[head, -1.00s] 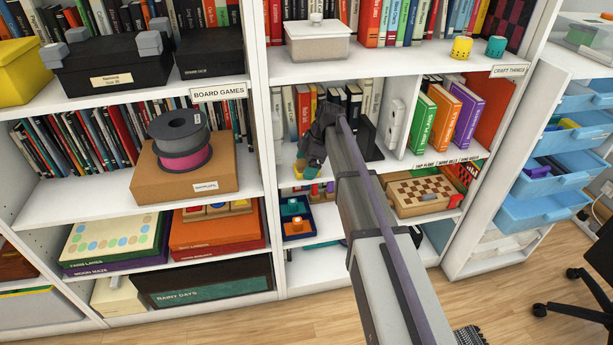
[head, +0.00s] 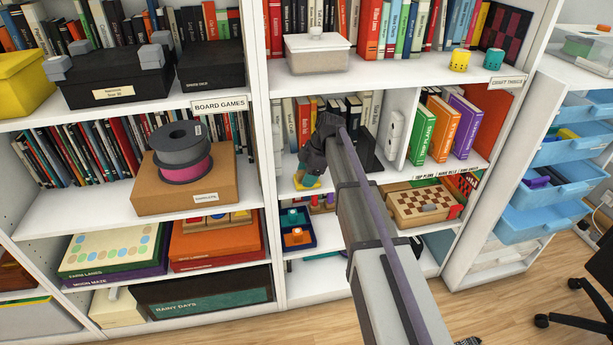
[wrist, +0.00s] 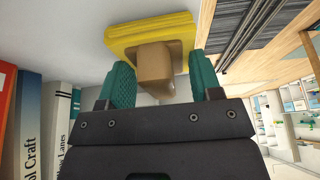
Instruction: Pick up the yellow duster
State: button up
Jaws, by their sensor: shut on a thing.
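The yellow duster (wrist: 150,38) has a yellow head and a tan block-like handle (wrist: 156,66), seen close up in the wrist view. My gripper (wrist: 158,88) has its teal fingers on both sides of the tan handle and is shut on it. In the head view, my gripper (head: 308,178) is at the front of the middle shelf, left side, with the yellow of the duster (head: 298,184) showing beside the teal fingers. My arm and wrist hide part of it. I cannot tell whether the duster touches the shelf.
The middle shelf (head: 287,160) has upright books behind my gripper and a black bookend (head: 366,150) to the right. A checkered game box (head: 425,203) is lower right. Open floor lies in front.

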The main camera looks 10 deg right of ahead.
notch_tip(320, 180, up, 7)
jog(key=p, duration=0.7)
jog(key=shift+s+d+r, duration=0.1)
jog(key=shift+s+r, duration=0.05)
jog(key=shift+r, duration=0.05)
jog(key=s+d, duration=1.2)
jog(key=s, duration=0.3)
jog(key=shift+d+f, duration=0.25)
